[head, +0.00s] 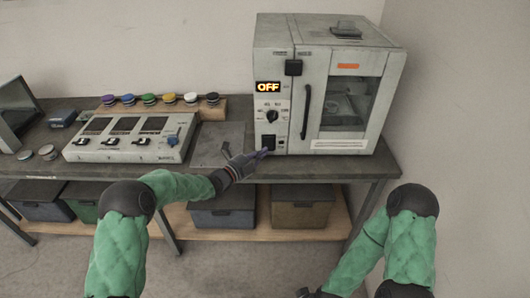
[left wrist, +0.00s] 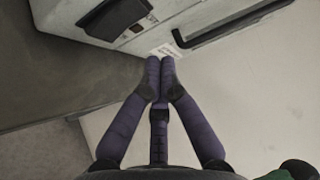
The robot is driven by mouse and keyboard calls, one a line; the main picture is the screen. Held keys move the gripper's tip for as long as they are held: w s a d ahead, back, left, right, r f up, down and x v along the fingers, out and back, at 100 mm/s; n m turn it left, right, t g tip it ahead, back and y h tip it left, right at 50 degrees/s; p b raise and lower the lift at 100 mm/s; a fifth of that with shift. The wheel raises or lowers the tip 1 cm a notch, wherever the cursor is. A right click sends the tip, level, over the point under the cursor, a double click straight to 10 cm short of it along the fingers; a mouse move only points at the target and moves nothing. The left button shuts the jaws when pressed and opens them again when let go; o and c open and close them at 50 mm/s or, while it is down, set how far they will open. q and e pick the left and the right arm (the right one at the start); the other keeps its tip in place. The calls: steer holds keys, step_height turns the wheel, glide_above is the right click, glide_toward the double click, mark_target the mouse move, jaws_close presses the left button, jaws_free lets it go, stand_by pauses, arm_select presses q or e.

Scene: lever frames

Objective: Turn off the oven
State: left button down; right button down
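The grey-white oven (head: 299,134) stands on the right of the bench. Its lit display (head: 268,87) reads OFF in orange. Below are a round knob (head: 272,116) and a dark switch (head: 268,142) low on the panel. The dark switch also shows at the top of the left wrist view (left wrist: 113,17). My left gripper (head: 264,153) is just below the switch at the oven's lower front edge. In the left wrist view its purple fingers (left wrist: 160,68) are together with nothing between them; I cannot tell whether they touch the oven. My right gripper (head: 308,293) shows only partly at the bottom edge.
A control panel (head: 125,153) with screens and small levers lies left on the bench. Several coloured round buttons (head: 150,99) line a wooden strip behind it. A monitor (head: 17,100) stands far left. Dark bins (head: 222,208) sit on the lower shelf. The oven door (head: 347,105) is closed.

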arm_select(q)
steer(key=p+v, duration=0.1)
steer(key=v, duration=0.6)
steer(key=shift+s+a+r+p, duration=0.2)
steer(key=shift+p, duration=0.2)
steer(key=s+a+f+n+g+y, duration=0.1)
steer(key=s+f+n+g+y, duration=0.1)
steer(key=s+f+n, duration=0.5)
steer(key=s+a+f+n+g+y, duration=0.1)
steer(key=s+f+n+y, duration=0.15)
steer(key=f+n, duration=0.45)
steer(key=s+a+f+n+g+y, duration=0.1)
steer(key=s+f+n+g+y, duration=0.2)
steer(key=f, duration=0.6)
steer(key=s+f+n+g, duration=0.2)
steer(key=s+n, duration=0.2)
steer(key=s, duration=0.4)
steer(key=s+f+n+g+y+p, duration=0.1)
steer(key=s+f+n+g, duration=0.1)
steer(key=s, duration=0.7)
steer(key=s+f+n+g, duration=0.2)
steer(key=s+f+n, duration=0.2)
steer(key=s, duration=0.5)
steer(key=n, duration=0.2)
steer(key=shift+n, duration=0.3)
